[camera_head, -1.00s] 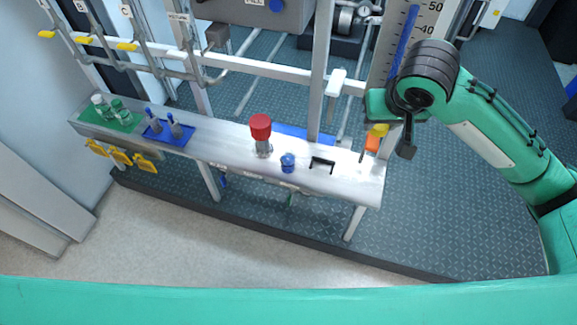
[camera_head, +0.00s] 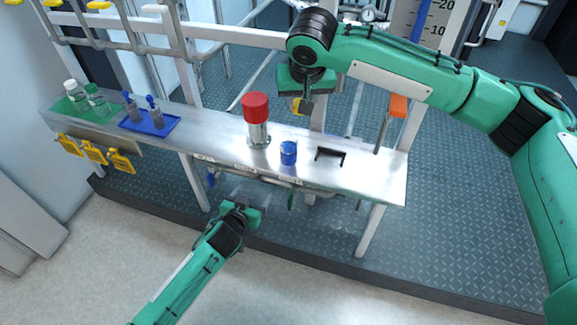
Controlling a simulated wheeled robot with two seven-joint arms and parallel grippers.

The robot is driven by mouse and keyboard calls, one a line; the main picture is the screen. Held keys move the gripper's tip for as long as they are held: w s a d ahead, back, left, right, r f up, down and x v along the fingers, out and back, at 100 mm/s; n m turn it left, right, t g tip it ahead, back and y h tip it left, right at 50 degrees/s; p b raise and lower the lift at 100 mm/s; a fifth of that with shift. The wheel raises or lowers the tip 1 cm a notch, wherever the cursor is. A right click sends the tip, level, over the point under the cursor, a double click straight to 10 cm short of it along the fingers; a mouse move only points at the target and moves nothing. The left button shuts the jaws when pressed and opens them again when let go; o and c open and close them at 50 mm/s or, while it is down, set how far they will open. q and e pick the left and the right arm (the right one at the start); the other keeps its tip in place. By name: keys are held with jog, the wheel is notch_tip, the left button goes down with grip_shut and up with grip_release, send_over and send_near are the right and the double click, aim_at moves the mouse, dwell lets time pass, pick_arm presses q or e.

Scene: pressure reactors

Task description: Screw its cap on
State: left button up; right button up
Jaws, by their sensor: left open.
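A steel cylinder (camera_head: 258,137) stands upright on the metal bench, with a large red cap (camera_head: 255,107) on top of it. Whether the cap sits loose or tight cannot be told. A small blue round piece (camera_head: 288,152) stands just right of the cylinder. My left gripper (camera_head: 250,196) is open in front of the bench and lower in the picture than the cylinder, touching nothing that I can see. My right gripper (camera_head: 306,107) points down over the back of the bench, right of the red cap and apart from it; its fingers are too small to read.
The bench (camera_head: 215,143) also has a dark slot (camera_head: 330,156) and an orange-topped post (camera_head: 397,106) at right. A blue tray (camera_head: 150,124) with grey pieces and a green mat (camera_head: 88,112) with bottles are at left. Pipes run behind; yellow handles (camera_head: 94,152) hang in front.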

jog(key=b, duration=0.6)
send_over(289, 134)
notch_tip(289, 134, down, 4)
jog(key=shift+w+f, duration=0.1)
jog(key=shift+m, duration=0.3)
pick_arm(q)
jog(key=d+r+t+h, duration=0.1)
jog(key=d+r, duration=0.1)
jog(key=r, duration=0.1)
jog(key=d+r+h, duration=0.1)
jog(key=d+r, duration=0.1)
jog(key=r, duration=0.2)
jog(key=d+r+m+t+h, duration=0.1)
jog(key=d+r, duration=0.1)
jog(key=r, duration=0.2)
jog(key=shift+s+t+h, duration=0.3)
jog(key=shift+s, duration=0.05)
jog(key=shift+w+f, duration=0.1)
jog(key=x, duration=1.2)
jog(key=c, duration=1.5)
pick_arm(e)
jog(key=shift+f, duration=2.45)
